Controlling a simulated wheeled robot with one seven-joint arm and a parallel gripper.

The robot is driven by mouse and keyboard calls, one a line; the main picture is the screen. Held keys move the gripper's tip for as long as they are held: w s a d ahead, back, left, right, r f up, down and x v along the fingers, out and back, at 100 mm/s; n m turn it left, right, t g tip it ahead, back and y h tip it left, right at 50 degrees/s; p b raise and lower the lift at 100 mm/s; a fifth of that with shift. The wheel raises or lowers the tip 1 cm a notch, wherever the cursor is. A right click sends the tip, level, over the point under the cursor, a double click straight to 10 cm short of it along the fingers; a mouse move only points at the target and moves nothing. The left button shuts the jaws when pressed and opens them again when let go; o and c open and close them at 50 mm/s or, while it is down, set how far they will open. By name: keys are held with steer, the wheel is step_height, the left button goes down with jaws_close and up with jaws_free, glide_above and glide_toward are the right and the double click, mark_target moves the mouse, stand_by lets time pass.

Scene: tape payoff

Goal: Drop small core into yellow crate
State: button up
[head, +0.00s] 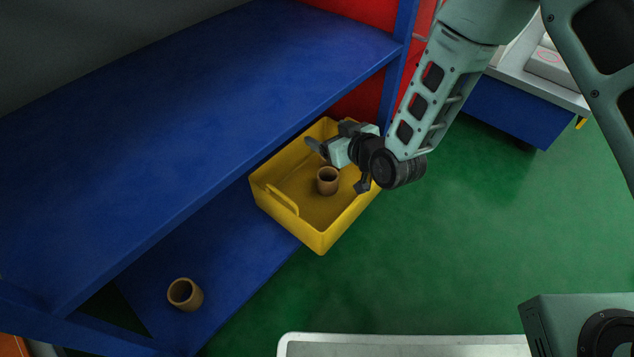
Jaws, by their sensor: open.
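The yellow crate (290,230) sits at the end of the blue lower shelf, beside the green floor. A small brown core (328,187) is upright inside the crate, on its bottom. Another brown core (185,294) stands apart on the lower shelf at the lower left. My gripper (338,168) is over the crate, with its fingers spread wide and nothing seen between them. The core in the crate lies just below the gripper; I cannot tell the exact height gap. Part of the crate's far right side is hidden by my gripper and wrist.
The blue upper shelf (180,110) overhangs the left of the lower shelf (215,260). A blue post (398,60) and red panel (350,102) stand behind the crate. A bench (510,110) is at the upper right. Green floor (480,230) to the right is free.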

steer(key=p+v, duration=0.8)
steer(key=v, duration=0.9)
steer(key=shift+s, duration=0.2)
steer(key=shift+d+r, duration=0.1)
